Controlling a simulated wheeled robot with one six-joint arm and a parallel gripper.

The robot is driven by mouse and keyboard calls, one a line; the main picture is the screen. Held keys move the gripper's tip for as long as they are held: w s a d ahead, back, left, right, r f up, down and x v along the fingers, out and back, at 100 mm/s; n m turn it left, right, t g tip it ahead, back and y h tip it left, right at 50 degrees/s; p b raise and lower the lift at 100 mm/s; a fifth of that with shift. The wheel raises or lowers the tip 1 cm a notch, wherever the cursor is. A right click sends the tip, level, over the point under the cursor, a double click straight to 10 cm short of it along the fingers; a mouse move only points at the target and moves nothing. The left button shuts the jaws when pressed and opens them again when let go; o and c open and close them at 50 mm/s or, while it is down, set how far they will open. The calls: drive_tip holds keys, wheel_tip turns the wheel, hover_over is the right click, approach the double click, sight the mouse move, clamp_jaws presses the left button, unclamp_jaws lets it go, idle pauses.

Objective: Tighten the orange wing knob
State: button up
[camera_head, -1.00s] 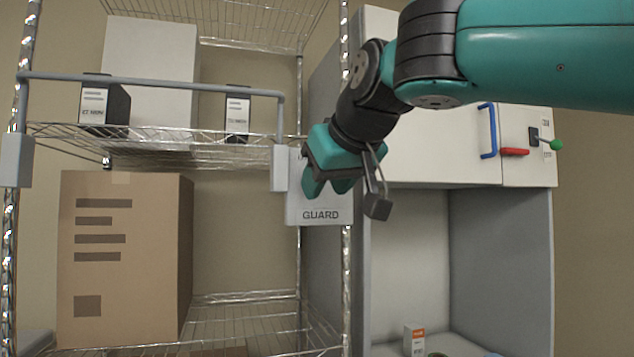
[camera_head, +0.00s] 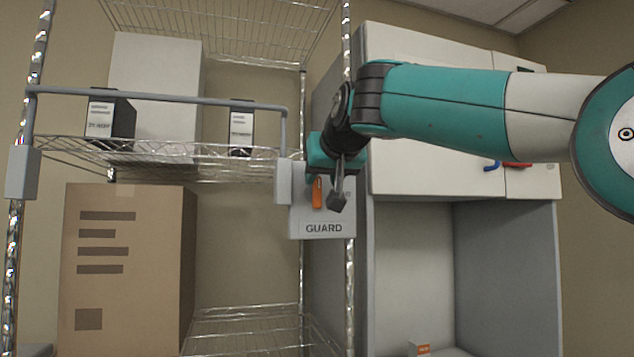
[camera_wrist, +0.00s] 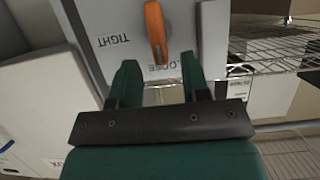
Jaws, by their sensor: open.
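The orange wing knob (camera_head: 317,192) sits on the light grey GUARD plate (camera_head: 324,229) at the right end of the shelf's guard bar. In the wrist view the knob (camera_wrist: 155,32) points along the picture's vertical, its lower end near a label that is partly covered and seems to read LOOSE. A TIGHT label (camera_wrist: 113,40) is to its left. My gripper (camera_wrist: 158,68) is open and empty, its two green fingers on either side of the knob's lower end. I cannot tell whether they touch it. In the head view my gripper (camera_head: 318,172) is just in front of the plate's upper part.
A wire shelf rack holds a large cardboard box (camera_head: 125,270), a white box (camera_head: 155,90) and two small labelled boxes. A grey guard bar (camera_head: 170,96) crosses the rack. To the right stands a white cabinet (camera_head: 430,150) with an open bay below.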

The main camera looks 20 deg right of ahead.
sight(319, 182)
drive_tip(key=shift+p+x, duration=0.45)
drive_tip(key=shift+x, duration=1.8)
drive_tip(key=shift+c, duration=0.2)
clamp_jaws()
